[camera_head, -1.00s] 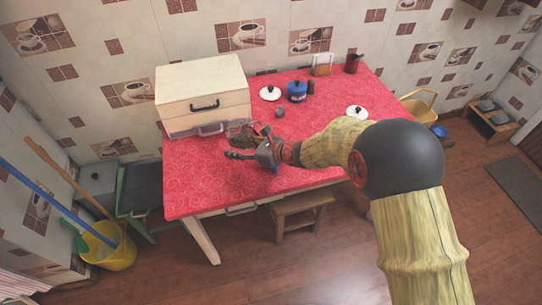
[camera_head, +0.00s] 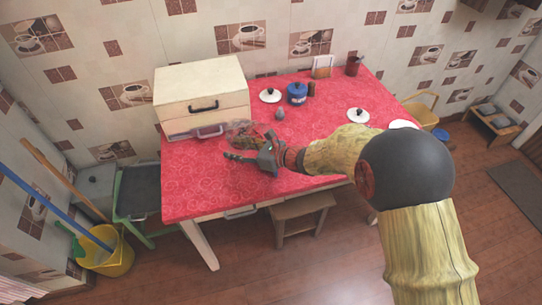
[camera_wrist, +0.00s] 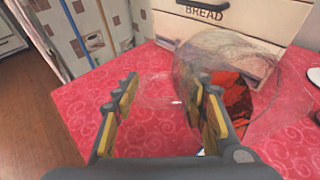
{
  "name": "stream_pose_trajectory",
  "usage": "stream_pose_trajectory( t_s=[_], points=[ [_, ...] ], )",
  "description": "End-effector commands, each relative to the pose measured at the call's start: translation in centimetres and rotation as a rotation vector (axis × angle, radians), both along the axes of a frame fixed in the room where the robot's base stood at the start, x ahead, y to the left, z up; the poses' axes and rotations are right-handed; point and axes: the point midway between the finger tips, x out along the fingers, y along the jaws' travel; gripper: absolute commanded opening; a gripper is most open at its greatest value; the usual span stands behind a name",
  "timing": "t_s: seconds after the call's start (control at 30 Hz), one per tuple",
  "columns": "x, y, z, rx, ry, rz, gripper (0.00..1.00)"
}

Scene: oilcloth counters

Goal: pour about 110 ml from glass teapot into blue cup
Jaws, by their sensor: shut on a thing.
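The glass teapot (camera_wrist: 215,55) is clear, with dark red liquid (camera_wrist: 232,98) low in its body. It fills the upper right of the wrist view and looks tilted. In the head view it is a faint clear shape (camera_head: 240,131) above the table, in front of the bread box. My gripper (camera_head: 243,154) is shut on the teapot's clear handle (camera_wrist: 152,88), which passes between the yellow-padded fingers in the wrist view (camera_wrist: 165,105).
A cream bread box (camera_head: 202,92) stands on the red cloth-covered table (camera_head: 205,185) at left. A stool (camera_head: 302,212) stands at the front edge. The front left tabletop is clear.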

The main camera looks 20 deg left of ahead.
Motion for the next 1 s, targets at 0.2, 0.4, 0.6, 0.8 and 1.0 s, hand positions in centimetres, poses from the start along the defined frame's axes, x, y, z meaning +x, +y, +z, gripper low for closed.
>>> stream_pose_trajectory(
  t_s=[0.2, 0.4, 0.6, 0.8, 1.0],
  points=[
    [0.0, -0.2, 0.3, 0.022, -0.008, 0.0, 0.0],
    [0.0, -0.4, 0.4, 0.045, -0.013, 0.0, 0.0],
    [-0.1, -0.7, 0.5, 0.069, -0.019, 0.001, 0.0],
    [-0.2, -0.9, 0.8, 0.091, -0.024, 0.001, 0.0],
    [-0.2, -1.2, 0.9, 0.115, -0.03, 0.001, 0.0]
  ],
)
